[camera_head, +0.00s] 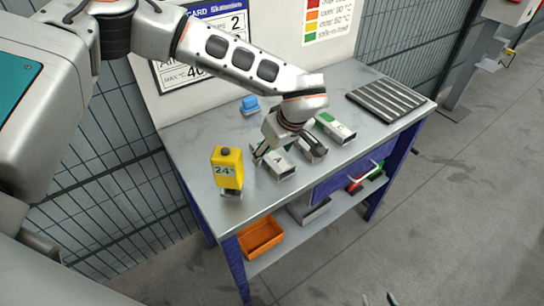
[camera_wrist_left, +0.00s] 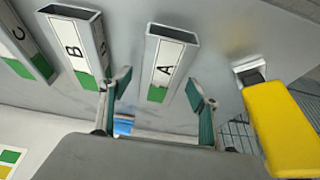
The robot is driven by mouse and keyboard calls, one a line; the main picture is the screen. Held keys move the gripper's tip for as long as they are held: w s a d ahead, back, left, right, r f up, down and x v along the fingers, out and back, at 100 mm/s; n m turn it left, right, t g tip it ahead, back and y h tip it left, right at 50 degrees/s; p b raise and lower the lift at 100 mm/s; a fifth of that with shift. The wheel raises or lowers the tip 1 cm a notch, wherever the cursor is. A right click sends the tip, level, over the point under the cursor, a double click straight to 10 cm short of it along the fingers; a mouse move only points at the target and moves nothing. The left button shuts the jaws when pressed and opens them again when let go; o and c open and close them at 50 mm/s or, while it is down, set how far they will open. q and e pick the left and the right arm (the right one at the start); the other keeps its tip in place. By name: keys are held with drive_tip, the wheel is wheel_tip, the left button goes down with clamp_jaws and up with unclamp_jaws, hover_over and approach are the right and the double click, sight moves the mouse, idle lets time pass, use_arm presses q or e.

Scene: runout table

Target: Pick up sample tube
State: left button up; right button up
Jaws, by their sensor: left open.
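Three rectangular metal sample tubes lie on the bench, with white and green labels. Tube A (camera_head: 280,166) is nearest the yellow block, tube B (camera_head: 315,152) is beside it, and tube C (camera_head: 336,128) is further right. In the left wrist view, tube A (camera_wrist_left: 168,62) shows its hollow end, with tube B (camera_wrist_left: 75,46) and tube C (camera_wrist_left: 18,42) to its left. My left gripper (camera_wrist_left: 158,88) is open, its fingers on either side of tube A's green end. I cannot tell if they touch it. In the head view, the left gripper (camera_head: 266,154) partly hides the tubes. Small tips at the bottom edge appear to be my right gripper (camera_head: 379,299).
A yellow block marked 24 (camera_head: 228,168) stands left of tube A, close to the left gripper. A blue object (camera_head: 250,105) lies behind. A ribbed grey plate (camera_head: 386,103) lies at the bench's right end. An orange bin (camera_head: 261,238) sits on the lower shelf.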

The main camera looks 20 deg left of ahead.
use_arm(q)
drive_tip(key=c, duration=1.3)
drive_tip(key=shift+r, duration=0.15)
